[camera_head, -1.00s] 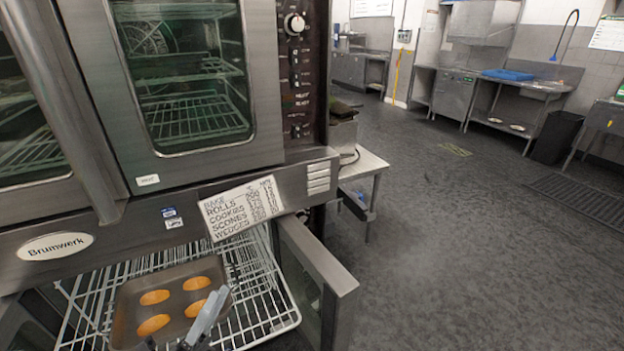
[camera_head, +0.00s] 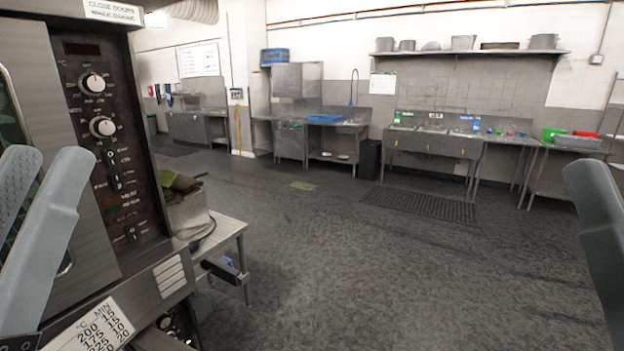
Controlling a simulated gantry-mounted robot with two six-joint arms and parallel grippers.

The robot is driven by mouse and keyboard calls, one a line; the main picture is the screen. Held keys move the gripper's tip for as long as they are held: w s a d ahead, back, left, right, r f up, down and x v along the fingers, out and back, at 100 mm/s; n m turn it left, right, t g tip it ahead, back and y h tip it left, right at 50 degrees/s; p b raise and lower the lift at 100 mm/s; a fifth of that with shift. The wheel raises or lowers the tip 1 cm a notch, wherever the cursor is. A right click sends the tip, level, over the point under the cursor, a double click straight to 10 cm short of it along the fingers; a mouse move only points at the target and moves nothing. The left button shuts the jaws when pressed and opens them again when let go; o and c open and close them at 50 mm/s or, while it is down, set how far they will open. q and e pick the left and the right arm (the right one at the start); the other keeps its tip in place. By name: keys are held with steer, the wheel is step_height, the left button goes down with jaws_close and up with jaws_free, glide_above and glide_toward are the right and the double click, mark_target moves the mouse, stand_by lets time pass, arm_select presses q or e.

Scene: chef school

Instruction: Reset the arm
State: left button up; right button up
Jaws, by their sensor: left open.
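My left gripper (camera_head: 46,170) is raised at the left edge, with two grey fingers pointing up and a gap between them. It is empty and shows in front of the oven (camera_head: 135,180). Part of my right gripper (camera_head: 592,195) shows at the right edge as a grey finger. Its other finger is not clearly visible, so its opening cannot be judged. Nothing shows held in it.
The oven's control panel stands close at the left, with a paper chart (camera_head: 92,328) below. A small metal table (camera_head: 222,236) stands beside it. The grey floor (camera_head: 380,270) ahead is clear. Sinks (camera_head: 433,146) and a dark bin (camera_head: 370,160) stand at the back wall.

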arm_select(q)
step_height(320, 180, up, 36)
steer(key=p, duration=3.2)
steer(key=shift+a+y+p, duration=0.15)
steer(key=shift+y+p, duration=0.15)
arm_select(e)
step_height(320, 180, up, 36)
